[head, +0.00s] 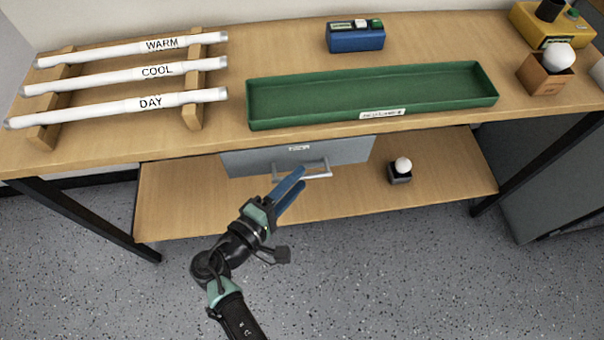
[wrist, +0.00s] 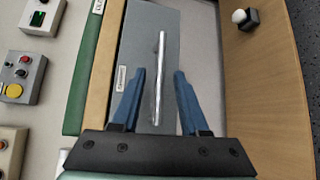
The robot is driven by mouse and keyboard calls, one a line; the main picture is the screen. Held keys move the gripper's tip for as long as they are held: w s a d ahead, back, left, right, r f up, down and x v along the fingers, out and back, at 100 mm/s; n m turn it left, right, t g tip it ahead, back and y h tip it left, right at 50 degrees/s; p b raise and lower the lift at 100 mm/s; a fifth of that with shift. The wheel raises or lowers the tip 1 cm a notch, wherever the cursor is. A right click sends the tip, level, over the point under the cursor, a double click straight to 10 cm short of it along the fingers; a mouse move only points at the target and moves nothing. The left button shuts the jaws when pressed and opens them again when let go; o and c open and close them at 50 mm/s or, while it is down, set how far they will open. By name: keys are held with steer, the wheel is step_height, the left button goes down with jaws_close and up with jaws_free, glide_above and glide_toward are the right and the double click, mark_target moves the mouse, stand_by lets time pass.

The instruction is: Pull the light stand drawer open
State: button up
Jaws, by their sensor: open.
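The light stand drawer (head: 245,160) is a grey front with a small label, under the bench top. It looks shut. Its silver bar handle (head: 316,170) sticks out from the front, partly behind my blue fingers in the head view. My gripper (head: 295,187) is open in front of the drawer. In the wrist view the handle (wrist: 160,75) runs lengthwise between the two fingertips of my gripper (wrist: 159,72), with a gap on each side. The drawer front (wrist: 135,50) lies beyond it. I cannot tell how far the fingers reach past the bar.
A lower shelf (head: 440,165) holds a white bulb in a dark block (head: 400,172) right of the drawer. Above, the bench carries a green tray (head: 260,123), labelled tubes on a rack (head: 192,115), a blue box (head: 355,40) and a yellow box (head: 540,25).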

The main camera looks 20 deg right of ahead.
steer(key=shift+x, duration=1.25)
jaws_close()
stand_by(0.5)
